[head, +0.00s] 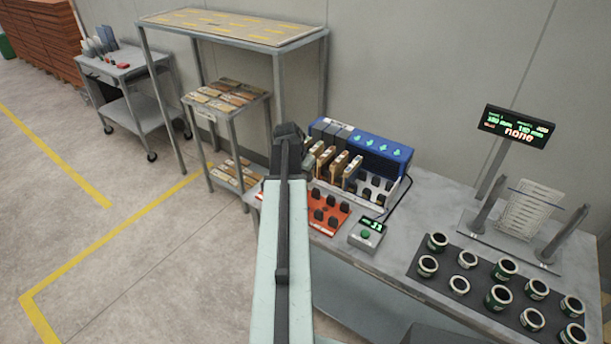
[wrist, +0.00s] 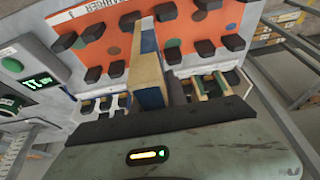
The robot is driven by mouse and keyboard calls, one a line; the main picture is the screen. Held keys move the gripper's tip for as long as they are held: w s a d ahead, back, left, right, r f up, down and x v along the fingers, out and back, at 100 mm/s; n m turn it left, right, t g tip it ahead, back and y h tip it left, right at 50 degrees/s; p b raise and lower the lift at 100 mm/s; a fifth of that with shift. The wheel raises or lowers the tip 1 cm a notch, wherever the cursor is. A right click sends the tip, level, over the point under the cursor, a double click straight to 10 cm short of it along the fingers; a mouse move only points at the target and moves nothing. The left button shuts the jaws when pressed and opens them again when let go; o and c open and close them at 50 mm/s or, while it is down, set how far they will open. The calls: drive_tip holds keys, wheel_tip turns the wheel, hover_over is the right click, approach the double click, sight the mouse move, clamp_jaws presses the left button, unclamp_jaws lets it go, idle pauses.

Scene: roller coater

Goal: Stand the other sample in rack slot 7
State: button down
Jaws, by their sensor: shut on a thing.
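My gripper (head: 289,132) is at the far end of my arm in the head view, at the left end of the sample rack. In the wrist view it is shut on a sample (wrist: 148,72), a tan board with a blue face. The sample's lower end is hidden. The white rack (head: 398,190) stands on the bench, with several wood-toned samples (head: 337,165) standing in it and open slots at its right end. The rack also shows in the wrist view (wrist: 113,116). Slot numbers are not readable, and I cannot tell whether the held sample touches the rack.
An orange hanger board (head: 326,207) with black pegs lies before the rack. A blue box (head: 385,152) stands behind it. A small device with a green button (head: 367,234) and a dark tray of cans (head: 450,271) are to the right. A shelf stand (head: 228,105) is at left.

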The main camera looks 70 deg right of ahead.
wheel_tip(320, 180, up, 2)
drive_tip(key=shift+r+p, duration=0.2)
drive_tip(key=shift+p, duration=0.25)
drive_tip(key=shift+f, duration=0.1)
wheel_tip(320, 180, up, 3)
drive_tip(key=p, duration=0.3)
